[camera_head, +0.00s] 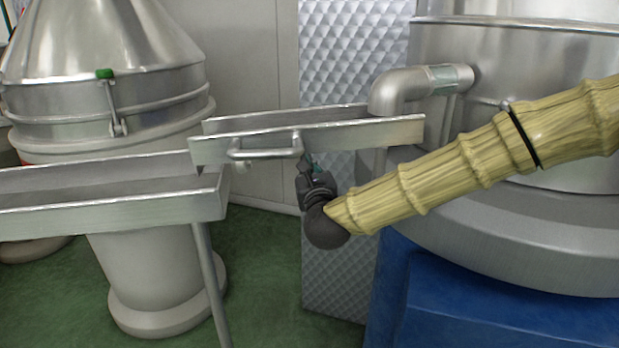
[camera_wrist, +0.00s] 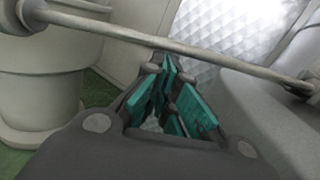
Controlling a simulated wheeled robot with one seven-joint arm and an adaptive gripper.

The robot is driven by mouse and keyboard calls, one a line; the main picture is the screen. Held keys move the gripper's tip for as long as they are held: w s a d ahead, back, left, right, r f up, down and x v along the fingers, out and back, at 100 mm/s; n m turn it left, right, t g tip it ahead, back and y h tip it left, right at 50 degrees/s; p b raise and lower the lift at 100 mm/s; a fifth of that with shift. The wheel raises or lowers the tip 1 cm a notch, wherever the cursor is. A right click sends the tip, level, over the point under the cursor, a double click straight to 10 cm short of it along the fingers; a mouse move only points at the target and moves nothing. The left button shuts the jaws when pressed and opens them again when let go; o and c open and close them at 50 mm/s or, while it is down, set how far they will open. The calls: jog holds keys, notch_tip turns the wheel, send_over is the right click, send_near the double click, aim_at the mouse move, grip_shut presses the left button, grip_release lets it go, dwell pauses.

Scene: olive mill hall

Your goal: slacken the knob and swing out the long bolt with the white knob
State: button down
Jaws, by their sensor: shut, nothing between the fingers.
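I cannot make out a white knob for certain in either view. In the head view a swing bolt with a green knob (camera_head: 105,73) stands upright on the clamp ring of the left steel vessel (camera_head: 105,105). A small pale rounded thing shows under the trough handle (camera_head: 265,149), too small to identify. My gripper (camera_head: 307,163) is at the trough's right part, just below the right end of that handle, far from the green knob. In the wrist view my gripper (camera_wrist: 166,72) has its teal finger pads drawn together with nothing between them. A metal bar crosses just beyond the fingertips.
A support leg (camera_head: 211,285) stands below the lower trough. A large steel tank (camera_head: 515,235) on a blue base (camera_head: 470,308) fills the right. Green floor (camera_head: 270,275) is open at centre.

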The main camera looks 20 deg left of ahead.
notch_tip(320, 180, up, 3)
jog(key=shift+f+m+b, duration=0.15)
jog(key=shift+m+b, duration=0.4)
jog(key=shift+m, duration=0.05)
jog(key=shift+f, duration=0.15)
